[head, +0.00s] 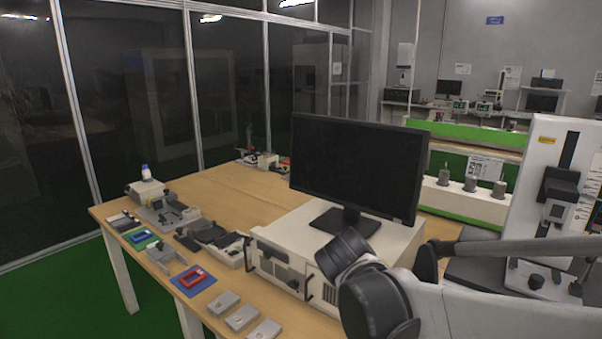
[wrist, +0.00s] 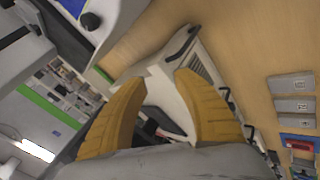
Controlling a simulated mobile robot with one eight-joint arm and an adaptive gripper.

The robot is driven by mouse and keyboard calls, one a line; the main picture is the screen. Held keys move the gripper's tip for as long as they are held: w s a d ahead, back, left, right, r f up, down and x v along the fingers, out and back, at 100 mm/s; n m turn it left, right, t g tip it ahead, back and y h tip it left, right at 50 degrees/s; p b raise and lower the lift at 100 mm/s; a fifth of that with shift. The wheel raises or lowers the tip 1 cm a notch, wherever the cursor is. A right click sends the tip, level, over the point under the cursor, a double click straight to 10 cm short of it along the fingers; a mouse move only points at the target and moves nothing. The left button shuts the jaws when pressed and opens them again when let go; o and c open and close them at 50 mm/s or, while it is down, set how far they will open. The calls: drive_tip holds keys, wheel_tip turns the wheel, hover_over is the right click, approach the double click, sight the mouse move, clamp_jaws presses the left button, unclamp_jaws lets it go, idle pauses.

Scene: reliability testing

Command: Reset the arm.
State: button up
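My gripper (wrist: 166,100) shows in the wrist view as two yellow padded fingers spread apart, with nothing between them. Past the fingers are the white instrument case (wrist: 165,85) and the wooden table. In the head view my arm reaches in from the lower right, its dark joint in front of the white case (head: 300,262) on the table. The gripper itself does not show in the head view.
A black monitor (head: 358,165) stands on the white case. Red and blue frames, trays and several grey blocks (head: 242,317) lie along the wooden table's (head: 225,195) front edge. A white test machine (head: 530,190) stands at right. Bare tabletop shows behind the trays.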

drive_tip(key=s+d+m+y, duration=0.1)
drive_tip(key=s+m+y, duration=0.1)
drive_tip(key=s, duration=0.7)
drive_tip(key=s+d+f+m+y, duration=0.1)
drive_tip(key=s+d+m+y, duration=0.1)
drive_tip(key=s, duration=0.8)
drive_tip(key=shift+m+y, duration=0.3)
drive_tip(key=shift+m, duration=0.2)
